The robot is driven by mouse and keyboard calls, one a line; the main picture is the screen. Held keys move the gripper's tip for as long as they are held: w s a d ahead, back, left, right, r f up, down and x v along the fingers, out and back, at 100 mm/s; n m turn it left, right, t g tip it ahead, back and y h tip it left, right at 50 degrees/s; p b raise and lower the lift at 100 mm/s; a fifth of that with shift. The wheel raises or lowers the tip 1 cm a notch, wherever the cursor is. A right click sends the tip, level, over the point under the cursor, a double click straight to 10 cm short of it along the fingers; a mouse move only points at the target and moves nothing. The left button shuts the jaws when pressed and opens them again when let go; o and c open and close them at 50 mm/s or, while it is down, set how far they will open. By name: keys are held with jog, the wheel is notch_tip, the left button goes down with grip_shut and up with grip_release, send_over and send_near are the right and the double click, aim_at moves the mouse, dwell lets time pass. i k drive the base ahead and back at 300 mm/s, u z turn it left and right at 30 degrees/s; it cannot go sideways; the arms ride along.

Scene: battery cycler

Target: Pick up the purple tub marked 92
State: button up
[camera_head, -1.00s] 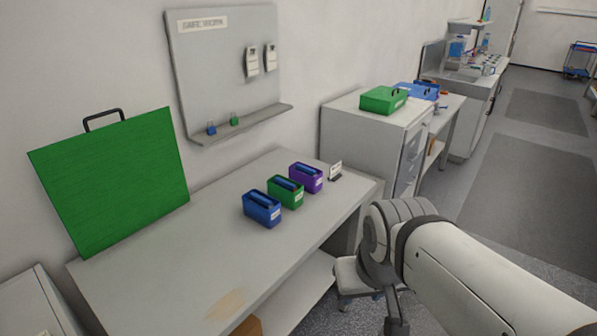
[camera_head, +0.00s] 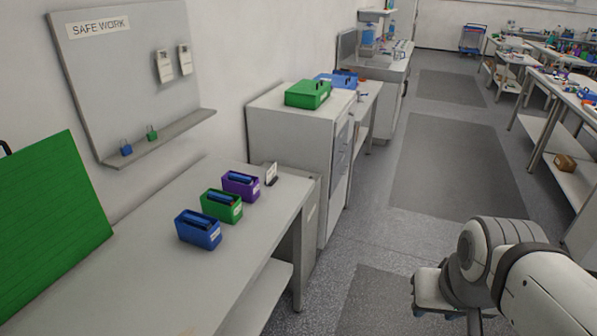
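The purple tub (camera_head: 241,186) stands upright on the grey workbench (camera_head: 150,272), last in a row of three near the bench's far right end. It holds a dark blue item and has a pale label on its side; the number is too small to read. A green tub (camera_head: 222,206) and a blue tub (camera_head: 199,230) stand in front of it along the row. My arm shows at the lower right, away from the bench. My gripper's fingertips are not in view.
A small sign (camera_head: 271,174) stands just right of the purple tub. A grey cabinet (camera_head: 290,130) bearing a green case (camera_head: 307,94) stands beyond the bench. A large green board (camera_head: 50,220) is at left. The front bench top and floor aisle look clear.

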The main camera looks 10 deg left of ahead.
aim_at(249, 194)
jog(key=z, duration=0.65)
jog(key=i, duration=2.35)
jog(key=u, duration=1.2)
jog(key=k, duration=0.1)
jog(key=u, duration=1.95)
jog(key=i, duration=1)
jog(key=u, duration=0.1)
